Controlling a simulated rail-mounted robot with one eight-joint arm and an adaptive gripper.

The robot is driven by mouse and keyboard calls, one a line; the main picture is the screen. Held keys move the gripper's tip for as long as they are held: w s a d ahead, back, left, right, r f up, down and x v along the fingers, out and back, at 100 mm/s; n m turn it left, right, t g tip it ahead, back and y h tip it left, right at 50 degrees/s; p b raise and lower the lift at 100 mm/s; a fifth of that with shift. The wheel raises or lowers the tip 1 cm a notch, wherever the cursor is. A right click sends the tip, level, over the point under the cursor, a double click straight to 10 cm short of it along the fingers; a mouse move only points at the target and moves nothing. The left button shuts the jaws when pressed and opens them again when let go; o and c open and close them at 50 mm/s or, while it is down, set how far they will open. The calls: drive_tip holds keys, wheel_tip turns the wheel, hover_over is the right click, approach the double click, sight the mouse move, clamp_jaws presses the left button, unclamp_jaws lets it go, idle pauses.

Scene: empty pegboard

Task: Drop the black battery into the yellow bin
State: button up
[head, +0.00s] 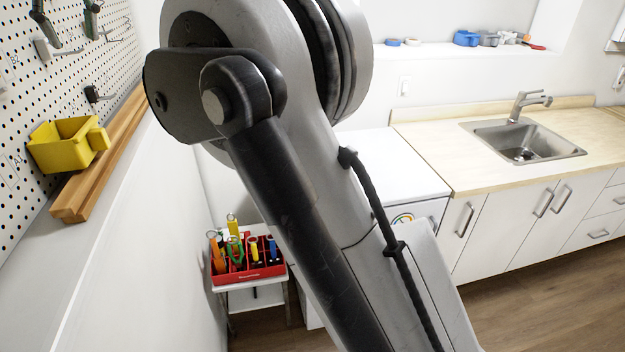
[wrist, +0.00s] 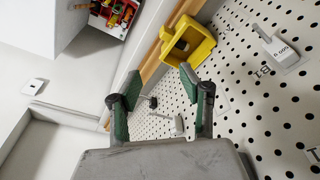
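The yellow bin (head: 62,147) is on the pegboard at the left of the head view, above a wooden ledge. In the wrist view the yellow bin (wrist: 203,50) is beyond my gripper (wrist: 160,76), apart from the fingertips.
The pegboard (wrist: 262,110) bears hooks and a small black fixture (head: 97,94). A wooden ledge (head: 100,178) runs along its foot. A red tool caddy (head: 250,275) stands on a low stand. A counter with a sink (head: 525,142) is at the right. My arm hides the middle.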

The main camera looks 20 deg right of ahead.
drive_tip(key=s+d+f+m+t, duration=0.1)
drive_tip(key=s+d+f, duration=0.15)
drive_tip(key=d, duration=0.55)
drive_tip(key=s+d+f+m+t, duration=0.1)
drive_tip(key=s+d, duration=0.3)
drive_tip(key=d, duration=0.3)
drive_tip(key=s+d+f+m, duration=0.1)
drive_tip(key=s+d+f, duration=0.15)
drive_tip(key=d, duration=0.55)
drive_tip(key=s+d+f+m+t, duration=0.1)
drive_tip(key=s+d+f, duration=0.4)
drive_tip(key=s+f, duration=0.2)
drive_tip(key=s+d+f+m+t+h, duration=0.1)
drive_tip(key=s+d+f, duration=0.4)
drive_tip(key=s+f, duration=0.3)
drive_tip(key=s+d+f+m+t, duration=0.1)
drive_tip(key=s+d+f, duration=0.4)
drive_tip(key=s+f, duration=0.3)
wheel_tip(320, 180, down, 3)
drive_tip(key=shift+f+m, duration=0.1)
drive_tip(key=shift+m, duration=0.3)
wheel_tip(320, 180, down, 16)
drive_tip(key=b, duration=1.6)
drive_tip(key=shift+f+b, duration=0.25)
drive_tip(key=shift+b, duration=0.1)
